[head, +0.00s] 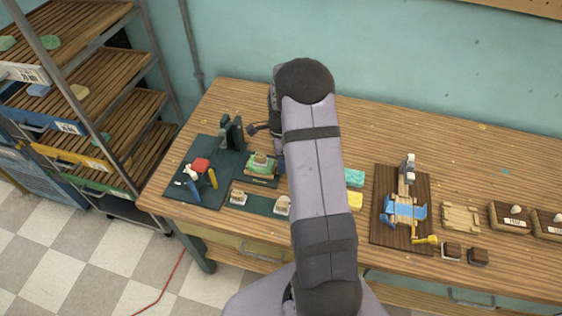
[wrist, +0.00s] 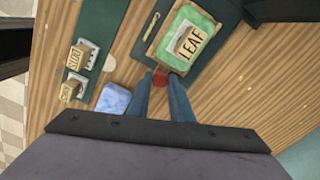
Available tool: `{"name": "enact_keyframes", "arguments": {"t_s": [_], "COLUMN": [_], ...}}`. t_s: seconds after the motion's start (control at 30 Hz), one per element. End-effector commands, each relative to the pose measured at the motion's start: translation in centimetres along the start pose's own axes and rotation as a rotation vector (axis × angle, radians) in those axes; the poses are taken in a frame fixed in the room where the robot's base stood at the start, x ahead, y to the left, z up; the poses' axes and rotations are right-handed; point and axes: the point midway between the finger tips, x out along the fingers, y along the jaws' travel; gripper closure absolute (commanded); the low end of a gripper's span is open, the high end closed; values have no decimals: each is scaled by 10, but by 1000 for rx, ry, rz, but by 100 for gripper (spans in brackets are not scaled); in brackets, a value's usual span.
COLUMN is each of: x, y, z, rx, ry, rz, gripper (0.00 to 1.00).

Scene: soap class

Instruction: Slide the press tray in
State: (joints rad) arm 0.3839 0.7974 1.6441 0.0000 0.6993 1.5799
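The press tray (wrist: 157,55) is a shallow wooden-edged tray. It holds a green soap block (wrist: 206,22) with a stamp reading LEAF on top. In the head view the soap block (head: 261,160) sits on the dark green base, in front of and right of the upright dark press (head: 233,134). A small red knob (wrist: 160,78) stands at the tray's near edge in the wrist view. My gripper's two blue fingers (wrist: 160,84) are a little apart with the knob between or just beyond their tips. Whether they touch it is unclear. My arm hides the gripper in the head view.
A dark green strip (wrist: 105,22) carries stamps, including one reading SUN (wrist: 78,57). A blue soap block (wrist: 114,98) lies close left of my fingers. Right of my arm are teal (head: 354,177) and yellow (head: 354,200) blocks and a brown board (head: 386,236) with a blue-and-wood device.

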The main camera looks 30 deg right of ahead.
Motion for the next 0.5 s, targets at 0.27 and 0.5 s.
{"name": "enact_keyframes", "arguments": {"t_s": [0.27,0.5], "x": [0,2], "y": [-2,-22], "z": [4,53], "rx": [-2,-8], "ry": [0,-1], "rz": [0,-3], "gripper": [100,100]}}
